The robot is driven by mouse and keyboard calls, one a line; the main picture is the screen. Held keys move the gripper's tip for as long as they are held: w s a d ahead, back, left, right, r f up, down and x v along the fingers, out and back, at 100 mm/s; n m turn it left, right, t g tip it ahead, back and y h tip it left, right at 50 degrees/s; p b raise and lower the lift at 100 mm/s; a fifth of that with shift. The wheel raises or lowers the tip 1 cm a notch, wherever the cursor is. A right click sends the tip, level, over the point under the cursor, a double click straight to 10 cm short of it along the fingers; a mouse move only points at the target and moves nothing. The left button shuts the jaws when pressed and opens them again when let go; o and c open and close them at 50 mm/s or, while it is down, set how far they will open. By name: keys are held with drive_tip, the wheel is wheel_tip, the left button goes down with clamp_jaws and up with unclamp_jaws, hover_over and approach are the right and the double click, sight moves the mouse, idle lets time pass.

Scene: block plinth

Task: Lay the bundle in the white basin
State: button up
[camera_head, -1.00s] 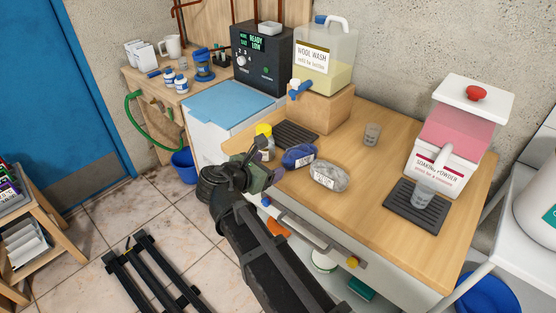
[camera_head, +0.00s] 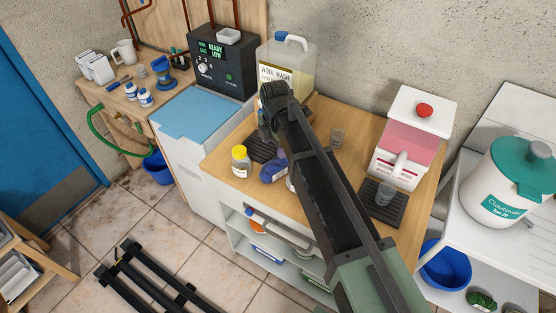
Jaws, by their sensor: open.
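A dark blue labelled bundle (camera_head: 272,168) lies on the wooden counter (camera_head: 222,160), left of my arm. A grey labelled bundle (camera_head: 290,184) lies beside it, almost wholly hidden behind my arm. My gripper (camera_head: 262,124) is over the back left of the counter, in front of the wool wash container. It is mostly hidden by my wrist, and I see nothing held in it. It is apart from both bundles. I cannot pick out a white basin for certain in this view.
A yellow-capped bottle (camera_head: 241,161) stands left of the bundles. A teal-lidded white crock (camera_head: 503,185) stands on the right white surface. A blue bucket (camera_head: 446,265) sits below.

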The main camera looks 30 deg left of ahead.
sight(275, 162)
drive_tip(key=shift+d+f+b, duration=0.1)
drive_tip(key=shift+f+b, duration=0.3)
drive_tip(key=shift+f, duration=0.05)
drive_tip(key=f+b, duration=1)
drive_tip(key=shift+s+f, duration=0.15)
drive_tip(key=shift+s, duration=0.05)
drive_tip(key=shift+r, duration=0.2)
drive_tip(key=shift+c, duration=0.2)
drive_tip(key=c, duration=0.8)
wheel_tip(275, 162, up, 20)
drive_tip(key=p, duration=2)
